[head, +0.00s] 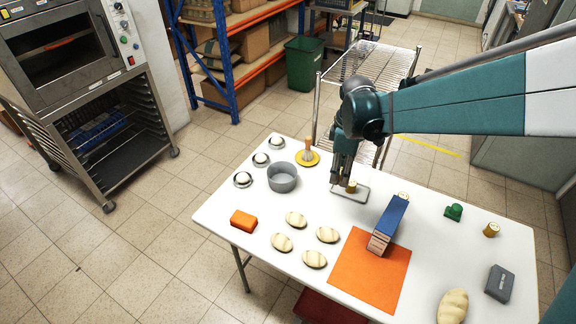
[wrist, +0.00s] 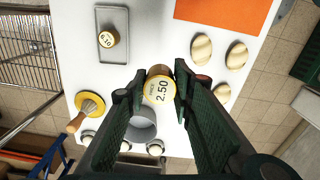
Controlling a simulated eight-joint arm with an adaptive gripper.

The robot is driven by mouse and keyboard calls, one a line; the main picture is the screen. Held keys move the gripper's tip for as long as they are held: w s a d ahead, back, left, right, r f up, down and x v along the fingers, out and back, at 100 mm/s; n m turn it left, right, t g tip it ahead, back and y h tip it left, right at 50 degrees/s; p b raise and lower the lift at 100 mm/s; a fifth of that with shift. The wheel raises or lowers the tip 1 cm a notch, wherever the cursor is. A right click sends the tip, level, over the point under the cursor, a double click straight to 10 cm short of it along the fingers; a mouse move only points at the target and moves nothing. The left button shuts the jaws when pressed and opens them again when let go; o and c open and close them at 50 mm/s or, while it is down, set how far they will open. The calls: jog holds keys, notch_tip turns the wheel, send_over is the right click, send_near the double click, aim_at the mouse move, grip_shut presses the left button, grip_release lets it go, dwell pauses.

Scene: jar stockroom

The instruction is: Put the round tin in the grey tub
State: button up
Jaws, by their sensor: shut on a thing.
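My gripper (head: 341,180) is above the white table, near the grey tray; it also shows in the wrist view (wrist: 155,92). It is shut on a round tin (wrist: 160,89) with a pale yellow top marked 2.50. In the head view I cannot clearly make out the held tin at the fingers. The grey tub (head: 282,180) stands on the table to the left of my gripper in the head view. In the wrist view the tub (wrist: 142,130) lies below the tin, partly hidden by the tin and a finger.
A similar tin (wrist: 107,37) marked 0.10 sits on the grey tray (wrist: 98,12). A brush on a yellow disc (head: 309,158) stands right of the tub. Several pale rolls (head: 297,219), an orange block (head: 243,220), a blue-topped box (head: 390,220) and an orange mat (head: 365,275) lie nearer.

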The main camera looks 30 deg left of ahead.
jog(key=w+a+f, duration=0.1)
jog(key=w+a, duration=0.2)
jog(key=a, duration=1.1)
send_over(282, 177)
jog(key=s+d, duration=0.2)
jog(key=s, duration=0.1)
jog(key=f, duration=0.2)
jog(key=shift+w+a+f+p, duration=0.1)
jog(key=shift+f+p, duration=0.1)
jog(key=shift+f, duration=1)
jog(key=shift+w+f+p, duration=0.1)
jog(key=shift+f+p, duration=0.05)
jog(key=shift+f, duration=1.05)
jog(key=shift+f+b, duration=0.6)
jog(key=shift+f, duration=2.55)
jog(key=shift+f, duration=0.1)
jog(key=shift+f+b, duration=0.4)
jog(key=shift+f, duration=1.35)
jog(key=shift+f, duration=0.15)
